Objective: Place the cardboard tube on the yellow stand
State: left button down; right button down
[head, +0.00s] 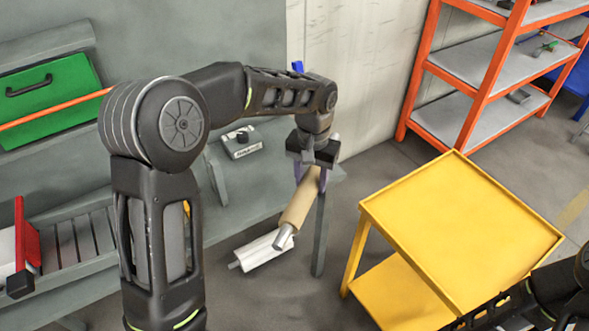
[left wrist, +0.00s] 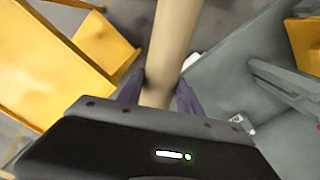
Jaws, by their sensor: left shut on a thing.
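The cardboard tube (head: 299,201) is tan and hangs tilted from my left gripper (head: 310,172), its lower end toward the lower left. The gripper is shut on it near its upper end. In the left wrist view the tube (left wrist: 170,45) runs up from between the two purple fingers (left wrist: 160,92). The yellow stand (head: 455,230) is a two-level table at the right, with a bare top. The tube is to its left, apart from it. In the left wrist view yellow surfaces (left wrist: 45,65) show at the left. My right gripper is not visible; only part of that arm shows at the lower right.
A grey workbench (head: 265,185) runs along the wall, with a small device (head: 241,144) on it. An orange shelf rack (head: 480,75) stands behind the stand. Green and red items are at the left.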

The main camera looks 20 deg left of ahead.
aim_at(451, 233)
jog(key=z, duration=1.8)
jog(key=i+j, duration=0.2)
jog(key=i, duration=0.2)
